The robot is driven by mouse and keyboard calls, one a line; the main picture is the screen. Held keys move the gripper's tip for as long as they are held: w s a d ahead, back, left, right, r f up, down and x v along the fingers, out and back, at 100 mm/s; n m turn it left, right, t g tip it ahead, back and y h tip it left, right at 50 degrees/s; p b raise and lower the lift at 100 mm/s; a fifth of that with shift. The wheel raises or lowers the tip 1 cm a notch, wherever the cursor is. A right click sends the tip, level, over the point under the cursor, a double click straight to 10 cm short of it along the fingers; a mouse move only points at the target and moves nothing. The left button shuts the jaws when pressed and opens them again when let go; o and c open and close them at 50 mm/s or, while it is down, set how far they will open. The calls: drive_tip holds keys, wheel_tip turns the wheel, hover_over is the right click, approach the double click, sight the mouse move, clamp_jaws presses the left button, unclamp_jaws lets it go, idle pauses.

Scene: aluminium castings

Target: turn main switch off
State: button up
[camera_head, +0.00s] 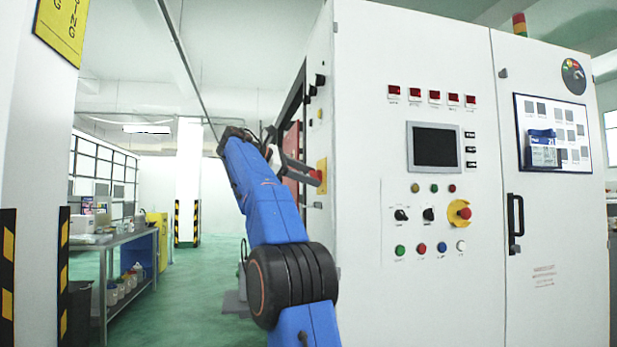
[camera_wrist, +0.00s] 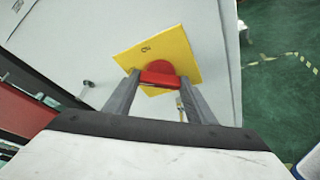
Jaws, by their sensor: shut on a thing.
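The main switch is a red knob (camera_wrist: 160,76) on a yellow plate (camera_wrist: 157,56), in the middle of the wrist view. In the head view the red knob (camera_head: 316,175) and its yellow plate (camera_head: 322,168) show on the left side face of the white cabinet. My gripper (camera_wrist: 158,82) has its two grey fingers on either side of the red knob and is shut on it. In the head view my gripper (camera_head: 300,172) reaches the knob from the left. The fingers hide part of the plate, and the knob's exact turn angle cannot be told.
The white cabinet (camera_head: 365,280) fills the right, with a screen, buttons and another red knob on yellow (camera_head: 459,213) on its front. A workbench (camera_head: 112,240) stands at left, beside a striped pillar (camera_head: 30,180). Green floor (camera_head: 195,290) is open between the workbench and my arm.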

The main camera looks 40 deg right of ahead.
drive_tip(key=shift+n, duration=0.4)
idle(0.3)
drive_tip(key=o, duration=1)
drive_tip(key=shift+o, duration=0.2)
drive_tip(key=v, duration=0.7)
drive_tip(key=shift+w+a, duration=0.2)
drive_tip(key=shift+w, duration=0.05)
drive_tip(key=shift+a+r, duration=0.1)
